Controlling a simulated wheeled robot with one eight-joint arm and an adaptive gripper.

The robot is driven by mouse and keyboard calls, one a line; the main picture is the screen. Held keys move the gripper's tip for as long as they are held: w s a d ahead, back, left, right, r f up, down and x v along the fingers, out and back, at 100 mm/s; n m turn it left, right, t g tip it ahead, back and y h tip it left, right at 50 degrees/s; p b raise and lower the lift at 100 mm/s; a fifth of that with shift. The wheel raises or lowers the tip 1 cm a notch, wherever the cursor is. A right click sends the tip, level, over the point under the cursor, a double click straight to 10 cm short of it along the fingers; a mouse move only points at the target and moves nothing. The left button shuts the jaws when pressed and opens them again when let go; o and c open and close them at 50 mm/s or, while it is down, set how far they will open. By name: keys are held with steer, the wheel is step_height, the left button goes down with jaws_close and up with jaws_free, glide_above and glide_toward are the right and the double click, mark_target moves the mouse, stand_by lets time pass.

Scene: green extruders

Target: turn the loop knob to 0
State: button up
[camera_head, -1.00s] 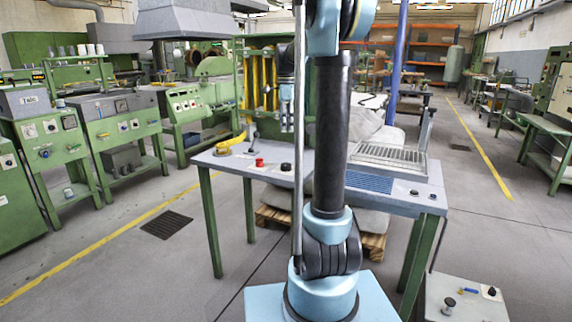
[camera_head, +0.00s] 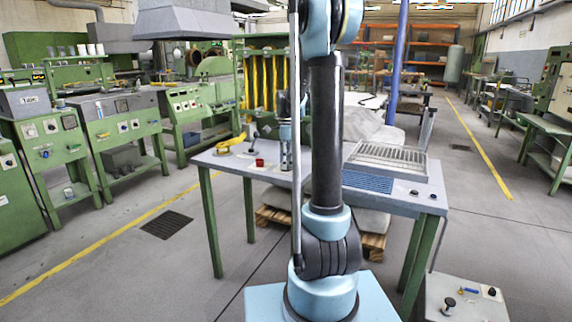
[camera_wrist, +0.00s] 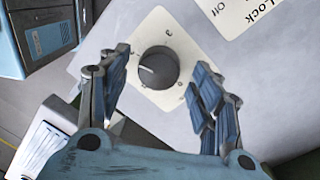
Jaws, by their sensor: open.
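In the wrist view a dark round knob (camera_wrist: 158,67) sits on a square white plate (camera_wrist: 155,23) on a grey panel. A pale pointer line on the knob points to the left. Small marks are printed around it, too blurred to read surely. My gripper (camera_wrist: 161,64) is open and empty, with one finger on each side of the knob and gaps showing to both sides. I cannot tell how far above the plate the fingertips are. In the head view my gripper (camera_head: 286,158) is low over the grey panel table (camera_head: 225,160) and hides the knob.
A white plate (camera_wrist: 240,14) reading "Lock" and "Off" lies beside the knob. In the head view a red knob (camera_head: 259,162) and a yellow part (camera_head: 231,145) are left of my gripper. A metal grate (camera_head: 388,156) lies to the right, behind my arm.

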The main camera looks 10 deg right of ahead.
steer(key=shift+f, duration=0.35)
steer(key=shift+c, duration=0.4)
steer(key=c, duration=1)
steer(key=shift+n, duration=0.3)
